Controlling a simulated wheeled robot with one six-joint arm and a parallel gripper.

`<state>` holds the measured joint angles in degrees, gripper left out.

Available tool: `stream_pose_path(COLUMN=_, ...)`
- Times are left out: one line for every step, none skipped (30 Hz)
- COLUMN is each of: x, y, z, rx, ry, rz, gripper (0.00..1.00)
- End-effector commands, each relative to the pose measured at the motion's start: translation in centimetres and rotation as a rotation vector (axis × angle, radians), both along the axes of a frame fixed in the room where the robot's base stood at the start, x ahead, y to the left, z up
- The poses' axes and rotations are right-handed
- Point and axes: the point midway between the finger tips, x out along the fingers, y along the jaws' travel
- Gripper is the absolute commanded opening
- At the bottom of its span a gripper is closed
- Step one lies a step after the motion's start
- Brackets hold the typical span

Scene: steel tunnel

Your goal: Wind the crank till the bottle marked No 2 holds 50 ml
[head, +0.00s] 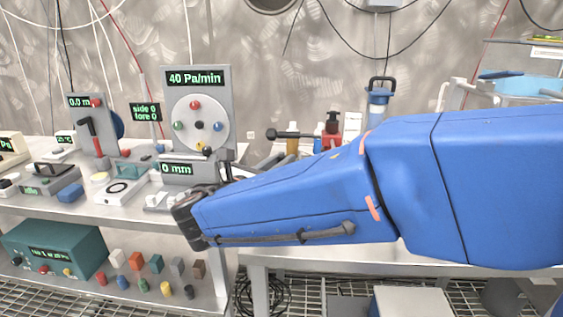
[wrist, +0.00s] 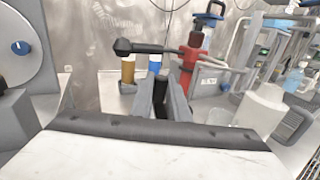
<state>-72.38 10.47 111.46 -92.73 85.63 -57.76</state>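A red pump-like stand (wrist: 189,62) with a dark sideways handle (wrist: 122,46), which looks like the crank, stands ahead in the wrist view. In the head view the handle (head: 273,134) juts left from the red body (head: 331,138). An amber bottle (wrist: 127,70) stands below the handle, and a dark-blue-topped bottle (wrist: 155,67) is beside it. A small white label (wrist: 208,81) is too small to read, so I cannot tell which bottle is No 2 or its level. My gripper (wrist: 163,82) is open and empty, its fingertips apart, short of the stand.
A white container (wrist: 262,108) is at right in the wrist view. Several coloured blocks and pegs lie on the lower shelf (head: 210,265).

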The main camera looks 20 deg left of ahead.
Motion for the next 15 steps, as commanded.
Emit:
stream_pose_path(x=-0.01, y=0.00, z=0.00, rx=0.000, ry=0.000, rz=0.000, gripper=0.00)
stream_pose_path(x=-0.01, y=0.00, z=0.00, rx=0.000, ry=0.000, rz=0.000, gripper=0.00)
stream_pose_path(x=-0.01, y=0.00, z=0.00, rx=0.000, ry=0.000, rz=0.000, gripper=0.00)
stream_pose_path(x=-0.01, y=0.00, z=0.00, rx=0.000, ry=0.000, rz=-0.001, gripper=0.00)
stream_pose_path(x=0.00, y=0.00, z=-0.01, rx=0.000, ry=0.000, rz=-0.003, gripper=0.00)
stream_pose_path(x=0.01, y=0.00, z=-0.02, rx=0.000, ry=0.000, rz=-0.012, gripper=0.00)
stream_pose_path(x=0.02, y=-0.03, z=-0.03, rx=0.000, ry=-0.001, rz=-0.023, gripper=0.00)
stream_pose_path(x=0.03, y=-0.08, z=0.00, rx=0.000, ry=-0.002, rz=-0.038, gripper=0.00)
stream_pose_path(x=0.04, y=-0.15, z=0.01, rx=0.001, ry=-0.001, rz=-0.063, gripper=0.00)
stream_pose_path(x=0.03, y=-0.25, z=0.01, rx=0.001, ry=-0.001, rz=-0.085, gripper=0.00)
stream_pose_path(x=0.02, y=-0.32, z=-0.02, rx=0.001, ry=-0.002, rz=-0.107, gripper=0.00)
stream_pose_path(x=0.00, y=-0.44, z=-0.02, rx=0.001, ry=-0.001, rz=-0.137, gripper=0.00)
stream_pose_path(x=-0.02, y=-0.57, z=0.01, rx=0.002, ry=-0.002, rz=-0.158, gripper=0.00)
stream_pose_path(x=-0.03, y=-0.66, z=0.01, rx=0.002, ry=-0.002, rz=-0.178, gripper=0.00)
stream_pose_path(x=-0.05, y=-0.76, z=0.00, rx=0.002, ry=-0.001, rz=-0.201, gripper=0.00)
